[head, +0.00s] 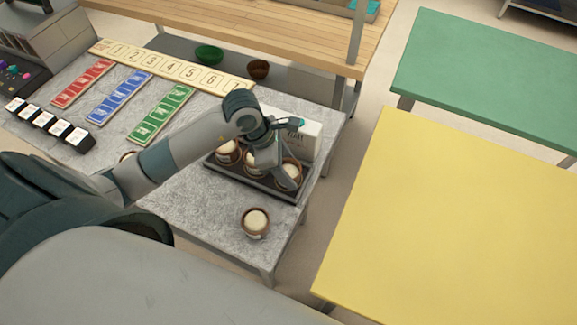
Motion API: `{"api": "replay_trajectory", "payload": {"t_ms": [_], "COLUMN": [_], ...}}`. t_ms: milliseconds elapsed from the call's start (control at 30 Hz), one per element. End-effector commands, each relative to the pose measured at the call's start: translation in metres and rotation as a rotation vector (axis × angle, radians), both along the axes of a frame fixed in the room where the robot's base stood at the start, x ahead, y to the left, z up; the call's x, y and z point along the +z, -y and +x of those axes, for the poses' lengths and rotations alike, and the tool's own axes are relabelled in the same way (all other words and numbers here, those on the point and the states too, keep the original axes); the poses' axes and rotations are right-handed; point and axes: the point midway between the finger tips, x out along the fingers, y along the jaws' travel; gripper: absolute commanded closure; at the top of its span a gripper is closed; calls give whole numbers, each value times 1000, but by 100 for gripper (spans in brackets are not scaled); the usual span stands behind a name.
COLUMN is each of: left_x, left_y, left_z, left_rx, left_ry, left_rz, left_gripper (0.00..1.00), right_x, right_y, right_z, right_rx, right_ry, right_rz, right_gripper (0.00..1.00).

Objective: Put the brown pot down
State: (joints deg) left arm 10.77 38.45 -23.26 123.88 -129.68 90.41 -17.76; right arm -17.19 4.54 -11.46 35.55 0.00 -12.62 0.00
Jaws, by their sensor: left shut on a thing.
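My left gripper (284,179) reaches in from the left over a dark tray (250,186) on the grey table. It is shut on a brown pot (291,178) with a pale round top, at the tray's right end. The pot looks upright; I cannot tell whether its base touches the tray. Two similar brown pots, one at the tray's left (228,152) and one in the middle (250,167), stand beside it, partly covered by my gripper. Another brown pot (255,224) stands on the bare table in front of the tray. My right gripper is not in view.
A white box (305,139) stands behind the tray. A numbered board (170,66), red, blue and green cards (162,115) and several small labelled blocks (45,122) lie to the left. A yellow table (460,220) and a green table (490,75) are at the right.

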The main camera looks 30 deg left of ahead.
Motion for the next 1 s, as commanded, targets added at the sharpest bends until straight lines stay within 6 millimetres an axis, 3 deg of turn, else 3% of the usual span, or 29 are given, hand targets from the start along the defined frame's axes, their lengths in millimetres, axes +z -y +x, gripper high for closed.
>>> {"api": "replay_trajectory", "payload": {"t_ms": [200,233,300,800,1000], "left_x": [-3,-3,-2,2,22], "left_y": [0,0,0,-1,-9], "left_z": [0,0,0,0,-4], "left_rx": [0,0,0,1,-1], "left_ry": [1,0,0,2,3], "left_rz": [0,0,0,1,2], "left_gripper": [74,44,28,28,28], "right_x": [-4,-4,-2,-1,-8], "right_y": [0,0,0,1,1], "right_z": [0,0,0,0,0], "right_rx": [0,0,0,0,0], "right_ry": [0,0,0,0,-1], "right_rz": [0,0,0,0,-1], "right_gripper": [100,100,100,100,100]}}
